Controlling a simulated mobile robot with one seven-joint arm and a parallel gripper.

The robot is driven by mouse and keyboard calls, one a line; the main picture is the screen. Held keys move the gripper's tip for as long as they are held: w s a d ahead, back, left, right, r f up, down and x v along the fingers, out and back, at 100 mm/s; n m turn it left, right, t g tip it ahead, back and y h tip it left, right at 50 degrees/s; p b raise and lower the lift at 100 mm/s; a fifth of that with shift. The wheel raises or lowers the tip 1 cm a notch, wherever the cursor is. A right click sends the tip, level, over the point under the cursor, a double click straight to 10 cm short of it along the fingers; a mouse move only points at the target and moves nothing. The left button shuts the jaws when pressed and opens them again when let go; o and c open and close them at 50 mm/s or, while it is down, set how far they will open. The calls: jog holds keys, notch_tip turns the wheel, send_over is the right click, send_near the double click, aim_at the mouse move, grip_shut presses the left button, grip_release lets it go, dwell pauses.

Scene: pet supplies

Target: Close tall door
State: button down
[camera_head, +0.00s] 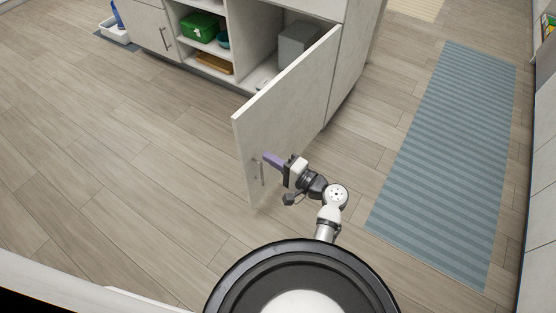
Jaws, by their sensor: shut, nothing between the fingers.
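The tall door (290,107) is a pale panel standing wide open, hinged at its right edge on the light cabinet (345,55). A thin metal handle (262,174) is near its free edge, low in the view. My gripper (268,158) is shut, its purple fingers pointing left, in front of the door's face and close to the handle. Nothing shows between the fingers. I cannot tell whether the fingertips touch the door.
Open shelves hold a green box (199,27), a wooden item (214,63) and a grey box (297,42). A blue striped rug (447,155) lies at the right. A white tray (115,29) stands at the back left. The wood floor left of the door is clear.

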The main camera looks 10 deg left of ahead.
jog(key=p+x, duration=0.1)
jog(key=x, duration=0.8)
jog(key=shift+a, duration=0.1)
